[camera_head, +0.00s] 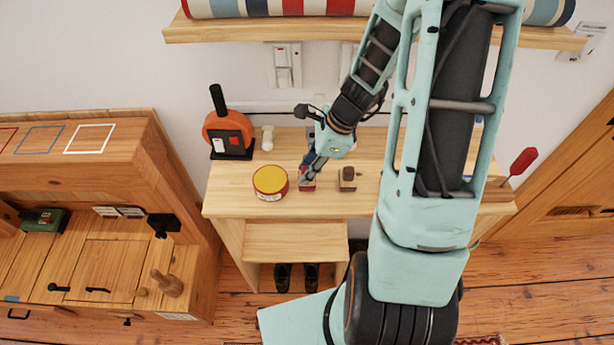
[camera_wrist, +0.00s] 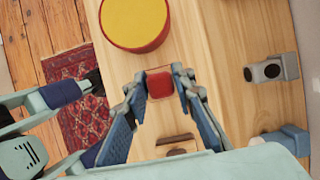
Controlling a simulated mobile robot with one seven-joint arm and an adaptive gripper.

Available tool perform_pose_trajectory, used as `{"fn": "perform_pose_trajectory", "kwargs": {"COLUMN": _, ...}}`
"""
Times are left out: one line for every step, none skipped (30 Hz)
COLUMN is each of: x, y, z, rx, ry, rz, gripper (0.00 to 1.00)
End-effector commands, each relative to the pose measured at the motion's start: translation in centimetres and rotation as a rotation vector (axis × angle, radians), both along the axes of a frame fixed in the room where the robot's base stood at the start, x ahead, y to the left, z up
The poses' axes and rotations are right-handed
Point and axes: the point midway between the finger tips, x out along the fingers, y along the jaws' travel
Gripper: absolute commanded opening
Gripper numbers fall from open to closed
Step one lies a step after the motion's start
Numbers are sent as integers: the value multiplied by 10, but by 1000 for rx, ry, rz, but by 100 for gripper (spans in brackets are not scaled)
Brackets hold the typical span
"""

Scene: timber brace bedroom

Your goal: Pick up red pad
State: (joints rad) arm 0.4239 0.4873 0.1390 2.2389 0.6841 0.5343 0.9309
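The red pad (camera_head: 308,186) is a small red block on the wooden bench top, just right of a yellow-topped red tin. In the wrist view the red pad (camera_wrist: 160,86) sits between the fingertips of my gripper (camera_wrist: 159,78). One finger is on each side, spread apart, with a narrow gap seeming to show beside the pad. My gripper (camera_head: 307,176) reaches down over the pad from the upper right in the head view and partly covers it. I cannot tell whether the fingertips touch the pad.
The yellow-topped tin (camera_head: 270,182) stands close left of the pad. A dark-topped wooden block (camera_head: 347,178) lies to the right. An orange and black object (camera_head: 228,133) and a pale peg (camera_head: 267,138) stand behind. A wall shelf (camera_head: 300,30) overhangs the back.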

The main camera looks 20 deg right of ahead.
Motion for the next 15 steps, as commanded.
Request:
{"fn": "perform_pose_trajectory", "kwargs": {"x": 0, "y": 0, "z": 0, "rx": 0, "ry": 0, "rz": 0, "gripper": 16}}
{"fn": "perform_pose_trajectory", "kwargs": {"x": 0, "y": 0, "z": 0, "rx": 0, "ry": 0, "rz": 0, "gripper": 12}}
{"fn": "perform_pose_trajectory", "kwargs": {"x": 0, "y": 0, "z": 0, "rx": 0, "ry": 0, "rz": 0, "gripper": 8}}
{"fn": "perform_pose_trajectory", "kwargs": {"x": 0, "y": 0, "z": 0, "rx": 0, "ry": 0, "rz": 0, "gripper": 5}}
{"fn": "perform_pose_trajectory", "kwargs": {"x": 0, "y": 0, "z": 0, "rx": 0, "ry": 0, "rz": 0, "gripper": 1}}
{"fn": "perform_pose_trajectory", "kwargs": {"x": 0, "y": 0, "z": 0, "rx": 0, "ry": 0, "rz": 0, "gripper": 0}}
{"fn": "perform_pose_trajectory", "kwargs": {"x": 0, "y": 0, "z": 0, "rx": 0, "ry": 0, "rz": 0, "gripper": 0}}
{"fn": "perform_pose_trajectory", "kwargs": {"x": 0, "y": 0, "z": 0, "rx": 0, "ry": 0, "rz": 0, "gripper": 0}}
{"fn": "perform_pose_trajectory", "kwargs": {"x": 0, "y": 0, "z": 0, "rx": 0, "ry": 0, "rz": 0, "gripper": 0}}
{"fn": "perform_pose_trajectory", "kwargs": {"x": 0, "y": 0, "z": 0, "rx": 0, "ry": 0, "rz": 0, "gripper": 0}}
{"fn": "perform_pose_trajectory", "kwargs": {"x": 0, "y": 0, "z": 0, "rx": 0, "ry": 0, "rz": 0, "gripper": 0}}
{"fn": "perform_pose_trajectory", "kwargs": {"x": 0, "y": 0, "z": 0, "rx": 0, "ry": 0, "rz": 0, "gripper": 0}}
{"fn": "perform_pose_trajectory", "kwargs": {"x": 0, "y": 0, "z": 1, "rx": 0, "ry": 0, "rz": 0, "gripper": 0}}
{"fn": "perform_pose_trajectory", "kwargs": {"x": 0, "y": 0, "z": 1, "rx": 0, "ry": 0, "rz": 0, "gripper": 0}}
{"fn": "perform_pose_trajectory", "kwargs": {"x": 0, "y": 0, "z": 2, "rx": 0, "ry": 0, "rz": 0, "gripper": 0}}
